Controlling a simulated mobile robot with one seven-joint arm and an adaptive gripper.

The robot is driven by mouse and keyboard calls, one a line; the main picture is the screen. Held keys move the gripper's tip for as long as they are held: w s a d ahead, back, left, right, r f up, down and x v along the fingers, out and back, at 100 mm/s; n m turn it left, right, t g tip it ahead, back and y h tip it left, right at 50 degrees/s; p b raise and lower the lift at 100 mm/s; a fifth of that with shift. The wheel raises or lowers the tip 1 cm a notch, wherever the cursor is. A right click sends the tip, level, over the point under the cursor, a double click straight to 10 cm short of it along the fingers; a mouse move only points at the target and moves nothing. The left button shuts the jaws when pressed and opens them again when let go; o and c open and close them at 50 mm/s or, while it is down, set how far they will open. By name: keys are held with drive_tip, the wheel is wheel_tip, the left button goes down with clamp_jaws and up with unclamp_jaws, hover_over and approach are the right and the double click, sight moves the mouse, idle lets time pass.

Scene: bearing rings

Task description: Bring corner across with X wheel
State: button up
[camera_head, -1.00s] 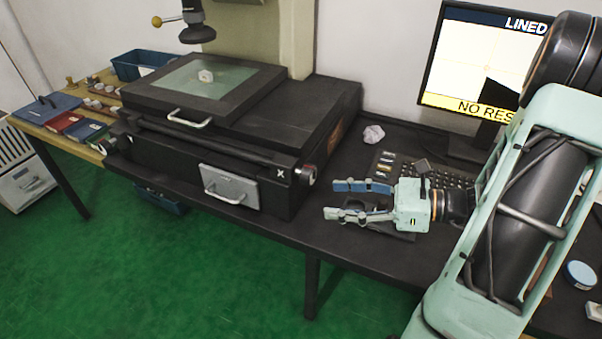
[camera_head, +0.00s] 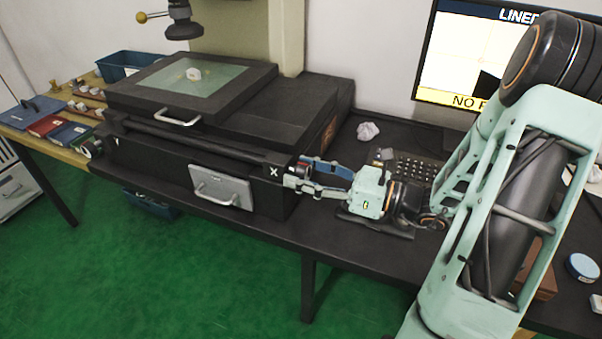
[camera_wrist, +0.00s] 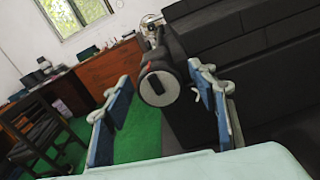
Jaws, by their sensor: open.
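The X wheel (camera_wrist: 158,86), a dark knob with a pale round end face, sticks out of the right end of the black measuring machine (camera_head: 190,155). In the head view it is mostly hidden behind my fingers, beside the white X mark. My gripper (camera_head: 297,171) is open, with its fingers at the wheel. In the wrist view, the wheel's end face shows between the blue pads of my gripper (camera_wrist: 158,97), with a gap on both sides. A small pale part (camera_head: 193,74) lies on the greenish glass stage (camera_head: 165,80), under the probe head.
The monitor (camera_head: 465,60) and keyboard (camera_head: 415,168) stand right of the machine. A crumpled white paper (camera_head: 368,131) lies behind my gripper. A drawer handle (camera_head: 215,195) juts from the machine's front. Books and a blue bin (camera_head: 118,66) are at left.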

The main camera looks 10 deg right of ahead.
drive_tip(key=shift+w+a, duration=0.25)
drive_tip(key=shift+a, duration=0.05)
drive_tip(key=shift+c, duration=0.7)
drive_tip(key=c, duration=1)
drive_tip(key=shift+n, duration=0.8)
drive_tip(key=shift+c, duration=0.2)
drive_tip(key=o, duration=1.2)
drive_tip(key=v, duration=1.2)
